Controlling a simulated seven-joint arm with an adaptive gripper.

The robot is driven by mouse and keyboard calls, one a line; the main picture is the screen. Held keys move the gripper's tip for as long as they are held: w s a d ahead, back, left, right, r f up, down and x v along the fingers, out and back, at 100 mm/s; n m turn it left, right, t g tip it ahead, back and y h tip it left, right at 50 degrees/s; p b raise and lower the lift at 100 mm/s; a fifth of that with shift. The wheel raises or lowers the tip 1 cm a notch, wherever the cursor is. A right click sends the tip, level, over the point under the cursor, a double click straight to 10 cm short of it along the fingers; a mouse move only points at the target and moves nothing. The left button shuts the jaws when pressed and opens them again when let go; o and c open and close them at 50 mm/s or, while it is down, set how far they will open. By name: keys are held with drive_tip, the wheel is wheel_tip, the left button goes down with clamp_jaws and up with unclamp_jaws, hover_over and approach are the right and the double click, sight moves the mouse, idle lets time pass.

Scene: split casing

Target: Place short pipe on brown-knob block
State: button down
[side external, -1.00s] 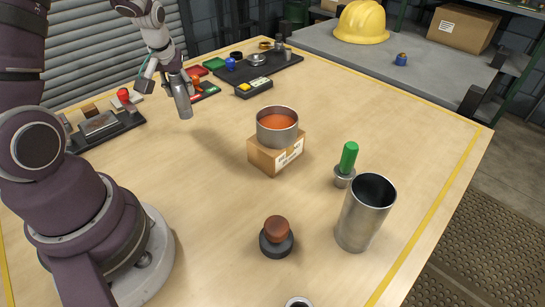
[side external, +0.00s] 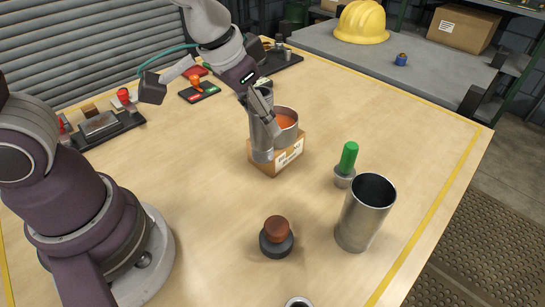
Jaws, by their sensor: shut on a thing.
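My gripper (side external: 264,112) is shut on a narrow grey metal cylinder, seemingly the short pipe (side external: 261,143). It holds the pipe roughly upright at the left of the cardboard box, overlapping the box in this view. I cannot tell whether they touch. The brown-knob block (side external: 276,238) has a dark round base and a reddish-brown knob on top. It stands on the table nearer the camera, well apart from my gripper, with nothing on it.
The cardboard box (side external: 284,160) bears a wide metal ring (side external: 287,130) with orange inside. A green-handled peg (side external: 347,165) and a tall open metal cylinder (side external: 364,212) stand to the right. Bare table (side external: 200,180) lies left of the block. Trays of small parts line the back.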

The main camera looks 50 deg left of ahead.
drive_tip(key=s+d+r+m+h, duration=0.1)
drive_tip(key=s+d+r+m, duration=0.1)
drive_tip(key=s+d+m, duration=0.35)
drive_tip(key=n, duration=0.1)
hover_over(277, 224)
wheel_tip(277, 224, down, 8)
drive_tip(key=shift+r, duration=0.25)
drive_tip(key=c, duration=0.7)
unclamp_jaws()
drive_tip(key=shift+f, duration=0.1)
drive_tip(key=w+v, duration=0.1)
drive_tip(key=v, duration=1.1)
drive_tip(key=a+n, duration=0.2)
drive_tip(key=a, duration=0.2)
drive_tip(key=a+n+y, duration=0.1)
drive_tip(key=a+n, duration=0.1)
drive_tip(key=a, duration=0.2)
drive_tip(key=a+n+t, duration=0.1)
drive_tip(key=a+n, duration=0.1)
drive_tip(key=a, duration=0.2)
drive_tip(key=shift+a+f+y, duration=0.35)
drive_tip(key=shift+f+y, duration=0.05)
